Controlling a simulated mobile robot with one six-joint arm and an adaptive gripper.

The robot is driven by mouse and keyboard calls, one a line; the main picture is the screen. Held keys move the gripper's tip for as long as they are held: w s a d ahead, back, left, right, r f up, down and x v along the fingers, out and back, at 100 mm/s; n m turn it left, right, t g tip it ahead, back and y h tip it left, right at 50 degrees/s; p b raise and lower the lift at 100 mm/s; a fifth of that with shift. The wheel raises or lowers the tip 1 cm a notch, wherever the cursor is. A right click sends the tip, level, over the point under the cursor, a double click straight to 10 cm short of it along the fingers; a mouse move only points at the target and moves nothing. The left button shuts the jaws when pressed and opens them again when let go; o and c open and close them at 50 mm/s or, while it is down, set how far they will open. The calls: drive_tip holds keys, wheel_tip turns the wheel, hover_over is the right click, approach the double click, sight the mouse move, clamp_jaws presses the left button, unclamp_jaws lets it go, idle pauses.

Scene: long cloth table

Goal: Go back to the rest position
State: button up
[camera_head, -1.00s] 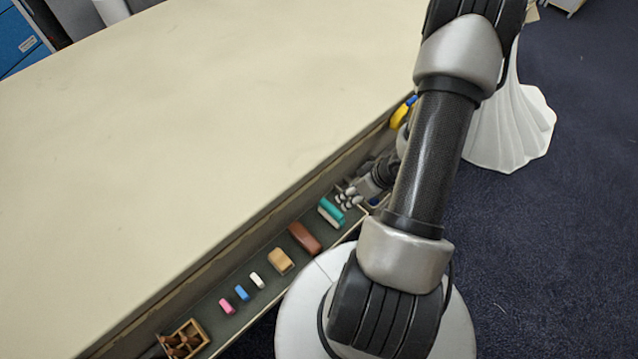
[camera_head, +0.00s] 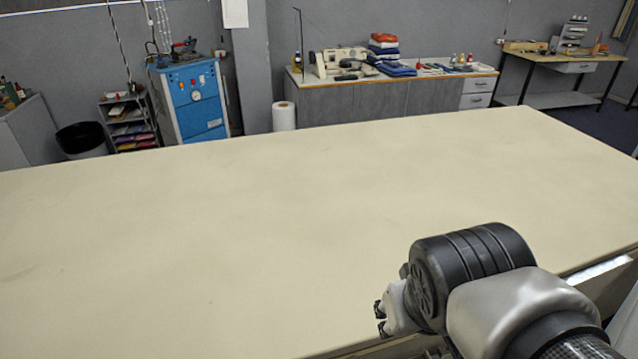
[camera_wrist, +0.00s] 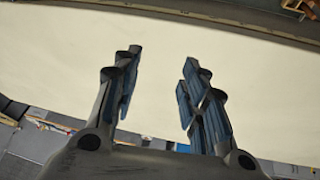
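My gripper shows in the wrist view (camera_wrist: 158,85) with its two fingers spread apart and nothing between them. Beyond the fingers is the pale cloth table (camera_wrist: 60,60). In the head view the same table (camera_head: 230,220) is wide and bare. My arm is folded at the lower right there, over the table's near edge. Only a small part of the gripper (camera_head: 381,318) shows beside the dark wrist joint, and its fingers are mostly hidden.
Behind the table stand a blue machine (camera_head: 193,100), a black bin (camera_head: 83,140), a shelf rack (camera_head: 128,122), a white roll (camera_head: 284,116) and a grey counter (camera_head: 400,98) with a sewing machine (camera_head: 342,62). The tabletop is clear.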

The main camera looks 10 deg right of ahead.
drive_tip(key=shift+n+y, duration=0.3)
drive_tip(key=shift+y, duration=0.5)
drive_tip(key=s+a, duration=0.1)
drive_tip(key=a, duration=0.1)
drive_tip(key=s+a+r, duration=0.1)
drive_tip(key=s+a, duration=0.1)
drive_tip(key=shift+s+a, duration=0.2)
drive_tip(key=shift+a, duration=0.2)
drive_tip(key=shift+f+b, duration=0.55)
drive_tip(key=shift+b, duration=0.05)
